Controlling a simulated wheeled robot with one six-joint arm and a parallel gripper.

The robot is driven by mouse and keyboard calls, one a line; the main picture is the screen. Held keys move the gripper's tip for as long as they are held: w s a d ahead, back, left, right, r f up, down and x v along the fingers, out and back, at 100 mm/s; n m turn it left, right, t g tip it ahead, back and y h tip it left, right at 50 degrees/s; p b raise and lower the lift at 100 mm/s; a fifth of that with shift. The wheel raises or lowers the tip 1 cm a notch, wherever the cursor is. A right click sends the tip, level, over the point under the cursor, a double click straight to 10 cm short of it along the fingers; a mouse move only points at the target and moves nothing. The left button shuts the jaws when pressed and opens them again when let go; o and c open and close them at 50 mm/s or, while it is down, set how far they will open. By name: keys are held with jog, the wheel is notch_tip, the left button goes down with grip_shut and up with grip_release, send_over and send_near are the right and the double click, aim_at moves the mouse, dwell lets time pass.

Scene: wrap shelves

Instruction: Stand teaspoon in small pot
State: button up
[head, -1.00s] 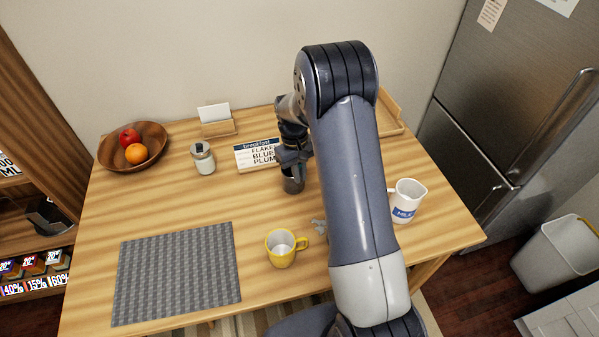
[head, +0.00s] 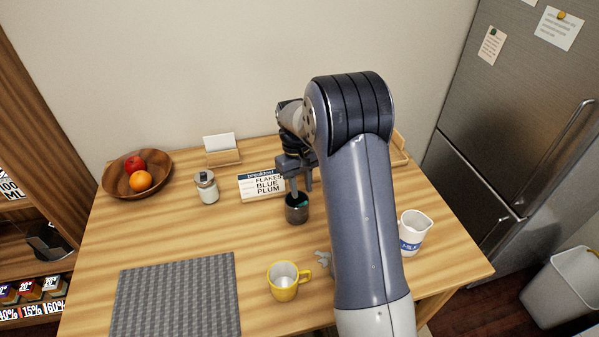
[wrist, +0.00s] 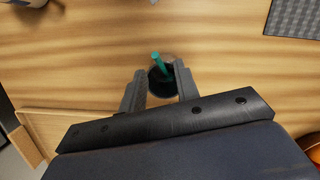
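The small dark pot (head: 296,214) stands upright on the table, in front of the breakfast sign. A teal handle (wrist: 158,62), seemingly the teaspoon's, rises from inside the pot in the wrist view and leans a little. In the head view a bit of teal shows inside the pot's rim; the spoon's bowl is hidden in the pot. My gripper (head: 301,183) is above the pot, pointing down. In the wrist view its two fingers (wrist: 159,70) are apart, one on each side of the handle, with visible gaps to it.
A yellow mug (head: 283,283) and a silvery object (head: 322,259) lie nearer the front. A lidded jar (head: 206,188), breakfast sign (head: 262,187) and fruit bowl (head: 118,183) are at the back. A grey mat (head: 177,295) is front left.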

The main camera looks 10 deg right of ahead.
aim_at(303, 203)
jog(key=v, duration=0.6)
jog(key=p+x, duration=0.1)
jog(key=x, duration=1.1)
jog(key=shift+f, duration=0.45)
jog(key=shift+r, duration=0.45)
